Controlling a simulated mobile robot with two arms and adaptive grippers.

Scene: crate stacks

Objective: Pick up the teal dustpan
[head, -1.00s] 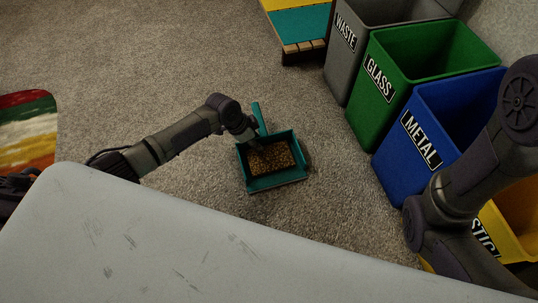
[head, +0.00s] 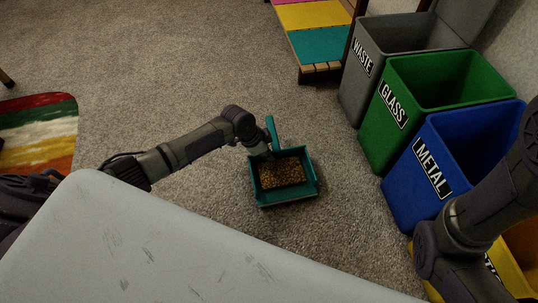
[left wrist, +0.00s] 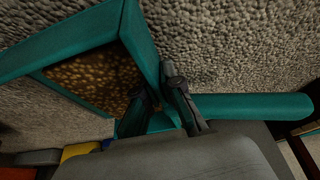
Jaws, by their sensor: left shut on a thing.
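The teal dustpan (head: 318,180) is in the middle of the head view, with brown grainy contents in its pan and its handle pointing up the picture. My left gripper (head: 268,153) reaches it from the left and is shut on the handle near the pan. In the left wrist view the fingers (left wrist: 172,98) close around the handle's base, and the handle (left wrist: 265,106) runs out to the right. Whether the dustpan touches the carpet is hard to tell. My right arm shows at the right edge, but its gripper is out of view.
Grey waste (head: 366,82), green glass (head: 383,135), blue metal (head: 410,190) and partly hidden yellow bins (head: 520,255) line the right side. A low platform with coloured panels (head: 318,44) stands at the top. A striped rug (head: 40,130) lies left. Open carpet surrounds the dustpan.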

